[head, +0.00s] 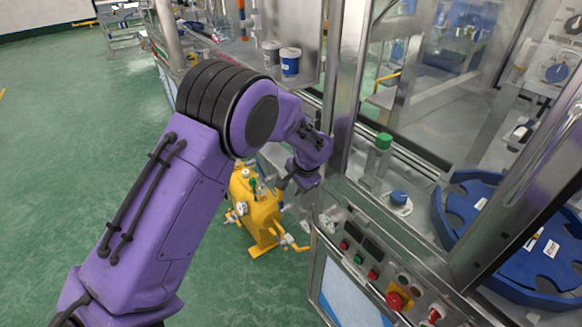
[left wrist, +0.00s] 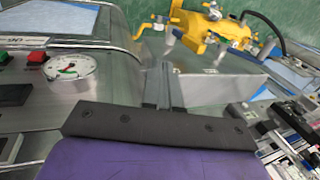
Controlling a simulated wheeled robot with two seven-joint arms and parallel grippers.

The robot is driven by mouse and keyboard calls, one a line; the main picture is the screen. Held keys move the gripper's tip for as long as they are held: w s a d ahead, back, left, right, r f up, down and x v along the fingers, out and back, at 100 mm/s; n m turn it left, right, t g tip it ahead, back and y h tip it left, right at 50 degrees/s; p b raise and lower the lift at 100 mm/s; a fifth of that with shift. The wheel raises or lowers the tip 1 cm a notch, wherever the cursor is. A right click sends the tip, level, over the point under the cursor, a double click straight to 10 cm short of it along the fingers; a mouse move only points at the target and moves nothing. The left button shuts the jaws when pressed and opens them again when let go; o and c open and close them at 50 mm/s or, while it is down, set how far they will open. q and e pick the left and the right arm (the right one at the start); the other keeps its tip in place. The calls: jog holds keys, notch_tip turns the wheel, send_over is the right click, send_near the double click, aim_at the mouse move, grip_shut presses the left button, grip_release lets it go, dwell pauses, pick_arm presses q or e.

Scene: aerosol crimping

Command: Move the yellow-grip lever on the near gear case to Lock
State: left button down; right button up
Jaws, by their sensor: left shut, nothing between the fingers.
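A yellow machine body (head: 258,212), which may be the near gear case, stands low by the floor beside the steel machine in the head view. It has a green part on top and pale fittings on its sides. It also shows at the top of the left wrist view (left wrist: 205,27). I cannot make out the lever's grip or any Lock mark. My left gripper (head: 283,185) is above the yellow body's right side, partly hidden by my wrist. In the left wrist view its fingers (left wrist: 163,72) are together and empty, apart from the yellow body. My right gripper is not in view.
A steel control panel with a red stop button (head: 395,300) stands at right. A round gauge (left wrist: 70,67) is left of the fingers in the left wrist view. A blue ring-shaped tray (head: 450,215) is behind glass. Green floor (head: 60,130) is open at left.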

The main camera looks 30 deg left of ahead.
pick_arm(q)
jog(key=p, duration=0.4)
send_over(281, 202)
jog(key=d, duration=0.2)
jog(key=f, duration=0.9)
jog(key=shift+s+a+f, duration=0.15)
jog(key=shift+s+a, duration=0.05)
jog(key=shift+s, duration=0.2)
